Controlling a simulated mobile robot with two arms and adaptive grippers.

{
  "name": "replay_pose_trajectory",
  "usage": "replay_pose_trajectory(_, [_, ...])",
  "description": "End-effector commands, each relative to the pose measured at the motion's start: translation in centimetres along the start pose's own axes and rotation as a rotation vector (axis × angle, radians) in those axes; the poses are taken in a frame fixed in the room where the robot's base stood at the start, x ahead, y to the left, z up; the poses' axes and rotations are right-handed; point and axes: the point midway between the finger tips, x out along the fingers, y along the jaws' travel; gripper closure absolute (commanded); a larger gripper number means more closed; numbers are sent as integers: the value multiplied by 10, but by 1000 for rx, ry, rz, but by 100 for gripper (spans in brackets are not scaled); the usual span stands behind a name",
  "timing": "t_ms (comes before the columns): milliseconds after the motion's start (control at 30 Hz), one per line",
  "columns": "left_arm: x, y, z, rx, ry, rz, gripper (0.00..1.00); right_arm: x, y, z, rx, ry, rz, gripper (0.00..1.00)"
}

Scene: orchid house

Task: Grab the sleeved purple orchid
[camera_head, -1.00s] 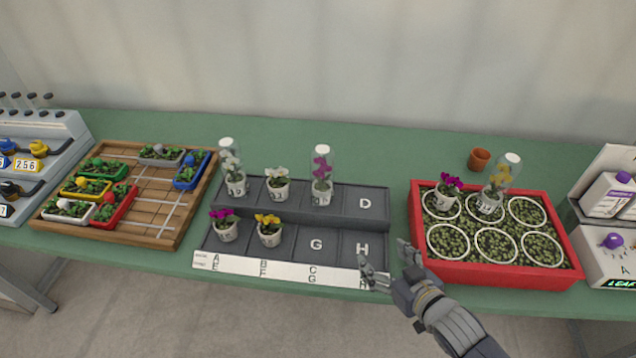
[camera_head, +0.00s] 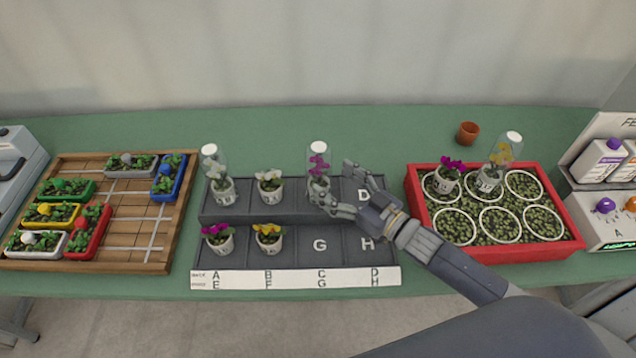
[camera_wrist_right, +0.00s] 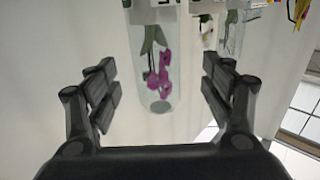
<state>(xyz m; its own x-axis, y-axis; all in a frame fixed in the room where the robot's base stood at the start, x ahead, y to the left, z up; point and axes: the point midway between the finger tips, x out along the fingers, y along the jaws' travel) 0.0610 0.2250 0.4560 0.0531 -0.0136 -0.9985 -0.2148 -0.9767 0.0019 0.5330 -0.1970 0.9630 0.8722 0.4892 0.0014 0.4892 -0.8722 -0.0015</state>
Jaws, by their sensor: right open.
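The sleeved purple orchid (camera_head: 319,166) stands upright in a white pot inside a clear sleeve, in the back row of the grey stand (camera_head: 320,262), in the space left of D. My right gripper (camera_head: 340,187) is open, close to the right and front of the pot. In the right wrist view the sleeved orchid (camera_wrist_right: 156,70) appears upside down between the two open fingers (camera_wrist_right: 160,98), and they do not seem to touch it. An unsleeved purple orchid (camera_head: 218,236) stands in the front row, and another (camera_head: 448,172) in the red tray. My left gripper is not in view.
A sleeved white orchid (camera_head: 216,175), an unsleeved white orchid (camera_head: 269,186) and a yellow one (camera_head: 268,236) share the stand. The red tray (camera_head: 500,256) holds a sleeved yellow orchid (camera_head: 497,165). A small terracotta pot (camera_head: 467,133) stands behind it. Spaces D, G and H are empty.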

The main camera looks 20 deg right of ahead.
Motion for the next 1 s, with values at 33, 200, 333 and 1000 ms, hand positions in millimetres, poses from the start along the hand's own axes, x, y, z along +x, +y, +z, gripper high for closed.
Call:
replay_pose_trajectory(33, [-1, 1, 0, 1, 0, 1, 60, 4, 1, -1, -1, 0, 1, 26])
replay_pose_trajectory(200, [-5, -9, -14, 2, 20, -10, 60, 12, 1, -2, -2, 0, 0, 26])
replay_pose_trajectory(333, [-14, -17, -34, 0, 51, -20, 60, 28, 4, -5, -2, 1, 1, 26])
replay_pose_trajectory(1000, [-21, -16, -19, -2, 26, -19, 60, 58, 4, -1, -1, -1, 1, 55])
